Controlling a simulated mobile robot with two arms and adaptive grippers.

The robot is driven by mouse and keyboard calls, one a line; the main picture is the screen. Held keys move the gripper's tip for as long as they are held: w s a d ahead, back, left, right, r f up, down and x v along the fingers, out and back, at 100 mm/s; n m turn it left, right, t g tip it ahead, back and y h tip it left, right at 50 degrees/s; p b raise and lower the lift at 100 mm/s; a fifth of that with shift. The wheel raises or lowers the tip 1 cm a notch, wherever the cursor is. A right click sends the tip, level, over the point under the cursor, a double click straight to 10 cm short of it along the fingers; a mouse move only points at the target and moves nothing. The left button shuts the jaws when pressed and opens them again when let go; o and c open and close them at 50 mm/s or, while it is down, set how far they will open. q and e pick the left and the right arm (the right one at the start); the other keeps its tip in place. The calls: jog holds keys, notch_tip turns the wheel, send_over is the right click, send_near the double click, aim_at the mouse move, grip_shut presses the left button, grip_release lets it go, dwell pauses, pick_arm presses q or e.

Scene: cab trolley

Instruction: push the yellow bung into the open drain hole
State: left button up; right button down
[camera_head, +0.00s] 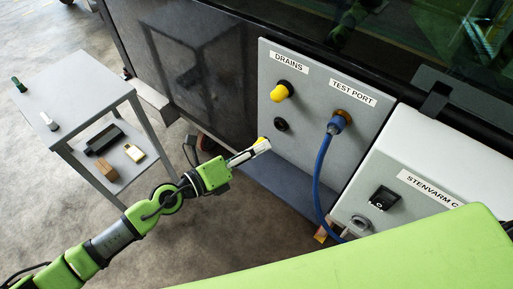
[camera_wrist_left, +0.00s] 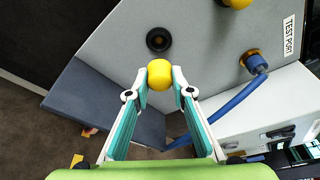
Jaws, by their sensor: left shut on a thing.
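The yellow bung (camera_wrist_left: 160,74) is pinched between the fingertips of my left gripper (camera_wrist_left: 159,84). In the head view only a bit of the bung (camera_head: 262,140) shows past the left gripper (camera_head: 262,147). The open drain hole (camera_wrist_left: 158,40) is a dark round ring on the grey panel. In the head view the hole (camera_head: 281,125) lies up and to the right of the gripper. The bung looks apart from the hole. Another yellow bung (camera_head: 280,92) sits in the upper drain under the DRAINS label. My right gripper is not in view.
A blue hose (camera_head: 320,175) hangs from the test port (camera_head: 341,118) right of the drains. A blue-grey ledge (camera_head: 290,187) lies below the panel. A white box (camera_head: 425,165) with a black switch stands at right. A grey trolley (camera_head: 75,95) with small items stands at left.

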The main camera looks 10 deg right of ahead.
aim_at(262, 139)
pick_arm(q)
jog(key=shift+w+d, duration=0.9)
jog(key=shift+d, duration=0.25)
jog(key=shift+w+d, duration=0.9)
jog(key=shift+d, duration=0.25)
jog(key=shift+b, duration=0.35)
jog(key=shift+r, duration=0.1)
dwell(0.5)
jog(key=shift+w+d, duration=0.25)
jog(key=shift+w, duration=0.05)
dwell(0.5)
jog(key=o, duration=1)
jog(key=shift+a, duration=0.1)
